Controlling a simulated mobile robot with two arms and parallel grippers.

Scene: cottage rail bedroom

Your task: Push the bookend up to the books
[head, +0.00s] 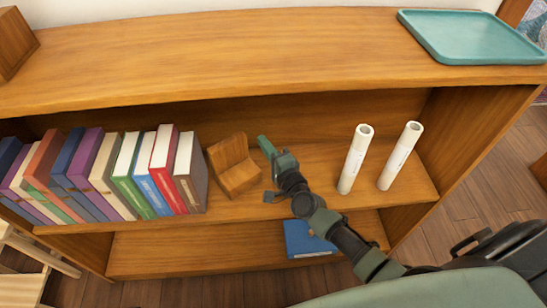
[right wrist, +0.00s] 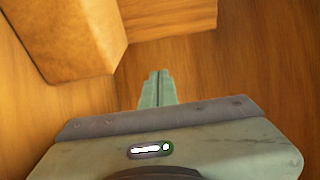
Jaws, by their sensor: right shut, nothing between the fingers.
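The wooden bookend (head: 236,168) stands on the middle shelf, just right of the row of books (head: 118,177). A small gap shows between it and the brown book (head: 190,173) at the row's right end. The books lean a little. My right gripper (head: 264,146) is shut and empty, to the right of the bookend and apart from it. In the right wrist view the shut fingertips (right wrist: 157,85) point along the wood, with the bookend (right wrist: 75,35) close at the upper left. My left gripper is not in view.
Two white cylinders (head: 355,158) (head: 401,155) stand on the shelf right of my arm. A blue book (head: 306,240) lies on the lower shelf. A teal tray (head: 470,38) and a wooden block (head: 14,42) are on the top board (head: 230,48), which overhangs the shelf.

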